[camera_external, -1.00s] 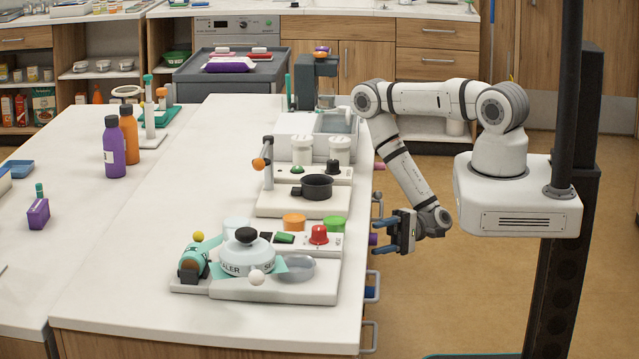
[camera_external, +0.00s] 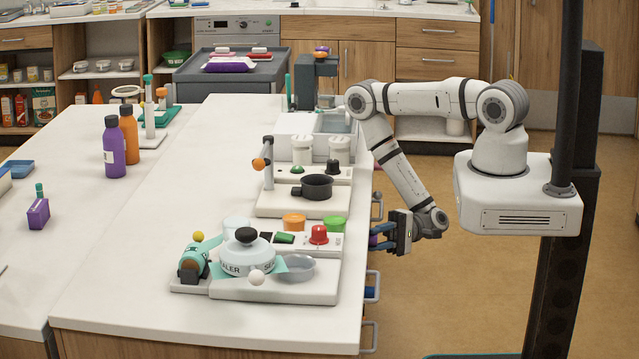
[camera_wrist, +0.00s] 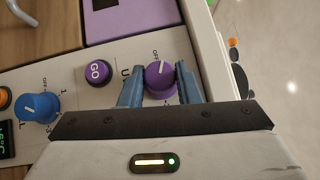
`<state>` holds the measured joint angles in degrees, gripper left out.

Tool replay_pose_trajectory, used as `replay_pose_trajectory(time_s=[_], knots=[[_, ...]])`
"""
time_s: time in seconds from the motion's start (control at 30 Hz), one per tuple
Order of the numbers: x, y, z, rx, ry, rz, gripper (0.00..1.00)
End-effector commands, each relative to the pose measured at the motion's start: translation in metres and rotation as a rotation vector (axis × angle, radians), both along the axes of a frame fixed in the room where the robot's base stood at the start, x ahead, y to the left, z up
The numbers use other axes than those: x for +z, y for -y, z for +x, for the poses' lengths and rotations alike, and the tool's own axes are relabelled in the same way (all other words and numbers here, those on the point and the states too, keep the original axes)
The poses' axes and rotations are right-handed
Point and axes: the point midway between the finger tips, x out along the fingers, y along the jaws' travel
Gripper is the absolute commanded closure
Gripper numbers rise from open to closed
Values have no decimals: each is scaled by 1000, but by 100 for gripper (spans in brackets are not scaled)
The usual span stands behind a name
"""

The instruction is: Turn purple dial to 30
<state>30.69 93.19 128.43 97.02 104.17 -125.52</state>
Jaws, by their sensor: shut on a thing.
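The purple dial (camera_wrist: 159,80) shows in the wrist view on a light panel, between the two blue fingers of my gripper (camera_wrist: 160,88). The fingers are closed on its sides. A white pointer line on its top points up and slightly right, near an "OFF" mark; the other scale marks are hidden or too small to read. In the external view my gripper (camera_external: 376,237) is at the right edge of the white counter, and the dial is hidden there behind the fingers.
A purple GO button (camera_wrist: 98,71) and a blue dial (camera_wrist: 37,108) sit left of the purple dial on the same panel. A purple panel (camera_wrist: 135,18) is above.

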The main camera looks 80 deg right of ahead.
Motion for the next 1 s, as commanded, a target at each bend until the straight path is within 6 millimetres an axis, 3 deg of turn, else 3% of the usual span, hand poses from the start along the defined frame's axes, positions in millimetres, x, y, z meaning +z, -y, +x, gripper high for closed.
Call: replay_pose_trajectory(time_s=[0.13, 0.77, 0.8, 1.0], knots=[[0, 0, 0, 0, -1, -1, 93], [-2, 0, 0, 0, -1, 136, 93], [-2, 0, 0, 0, -1, 136, 69], [-2, 0, 0, 0, -1, 136, 53]])
